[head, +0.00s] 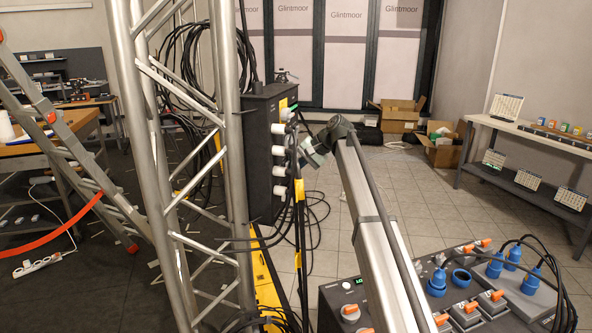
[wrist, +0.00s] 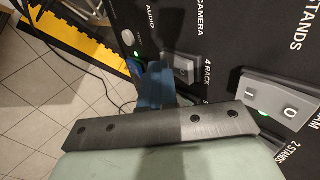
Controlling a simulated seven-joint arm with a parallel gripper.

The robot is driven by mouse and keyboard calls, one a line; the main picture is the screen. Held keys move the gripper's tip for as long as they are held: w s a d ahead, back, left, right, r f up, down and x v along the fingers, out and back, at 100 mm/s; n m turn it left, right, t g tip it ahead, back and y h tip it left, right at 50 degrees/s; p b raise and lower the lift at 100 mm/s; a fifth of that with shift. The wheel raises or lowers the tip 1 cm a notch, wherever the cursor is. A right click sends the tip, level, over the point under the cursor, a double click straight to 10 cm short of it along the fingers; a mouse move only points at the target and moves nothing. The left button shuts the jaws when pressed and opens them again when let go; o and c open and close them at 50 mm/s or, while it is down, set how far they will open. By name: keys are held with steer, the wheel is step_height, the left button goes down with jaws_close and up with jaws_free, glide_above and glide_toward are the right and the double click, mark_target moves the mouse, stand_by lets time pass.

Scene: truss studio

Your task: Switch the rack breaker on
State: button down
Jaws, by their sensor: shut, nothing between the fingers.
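A black breaker box (head: 258,150) hangs on the truss in the head view, its switch face turned mostly away. The wrist view shows that face (wrist: 230,45) close up and tilted. A grey rocker switch (wrist: 185,68) sits beside the label "4 RACK", which I take as the rack breaker. Which side of it is pressed cannot be told. My gripper (wrist: 152,80) is shut and empty, its blue-grey fingers just left of that rocker. Whether they touch it cannot be told. In the head view my gripper (head: 311,152) is beside the box, its fingertips not clear.
Another rocker (wrist: 278,100), marked I and O, is to the right, with a green light at its edge. Black cables (head: 300,240) hang below the box near a yellow floor piece (head: 265,285). A control panel (head: 465,300) with orange knobs and blue plugs stands lower right.

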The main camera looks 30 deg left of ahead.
steer(key=shift+r, duration=0.65)
steer(key=d+f+v, duration=0.2)
steer(key=v, duration=1.1)
steer(key=shift+w, duration=0.25)
steer(key=shift+d+f, duration=0.2)
steer(key=shift+f, duration=0.45)
